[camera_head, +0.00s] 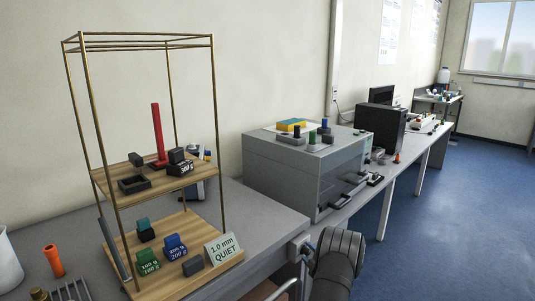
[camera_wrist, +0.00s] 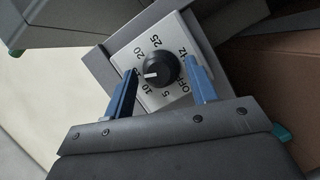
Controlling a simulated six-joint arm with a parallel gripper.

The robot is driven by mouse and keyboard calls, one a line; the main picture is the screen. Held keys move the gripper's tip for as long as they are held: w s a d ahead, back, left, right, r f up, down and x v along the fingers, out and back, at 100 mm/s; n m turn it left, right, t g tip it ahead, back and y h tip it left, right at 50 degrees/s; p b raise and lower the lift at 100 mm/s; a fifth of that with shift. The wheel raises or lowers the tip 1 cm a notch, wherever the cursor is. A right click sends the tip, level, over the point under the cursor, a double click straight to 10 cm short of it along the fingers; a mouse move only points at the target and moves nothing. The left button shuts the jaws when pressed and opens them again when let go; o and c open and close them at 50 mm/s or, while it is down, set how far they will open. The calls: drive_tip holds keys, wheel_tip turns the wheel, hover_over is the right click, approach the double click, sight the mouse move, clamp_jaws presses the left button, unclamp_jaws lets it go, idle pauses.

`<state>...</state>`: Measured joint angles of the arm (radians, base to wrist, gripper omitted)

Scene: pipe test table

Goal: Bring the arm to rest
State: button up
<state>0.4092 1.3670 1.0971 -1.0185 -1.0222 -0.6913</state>
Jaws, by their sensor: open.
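In the wrist view my gripper (camera_wrist: 162,66) is open. Its two blue fingers stand apart on either side of a black dial knob (camera_wrist: 166,66). Whether either finger touches the knob I cannot tell. The knob sits on a white plate (camera_wrist: 122,42) marked OFF, 5, 10, 20, 25 and Hz. Its white mark points left, toward the side with the 10. One number there is partly hidden by the left finger. In the head view a dark part of my arm shows at the bottom, in front of the bench edge; the fingers are not visible there.
A brass-framed rack (camera_head: 119,220) with wooden shelves holds blocks, a red post and a "1.0 mm QUIET" card (camera_head: 223,249). A grey cabinet (camera_head: 290,170) stands right of it on the bench. An orange tube (camera_head: 53,260) stands at lower left. Blue floor (camera_head: 440,230) is clear at right.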

drive_tip(key=shift+f+n, duration=0.1)
drive_tip(key=shift+n, duration=0.4)
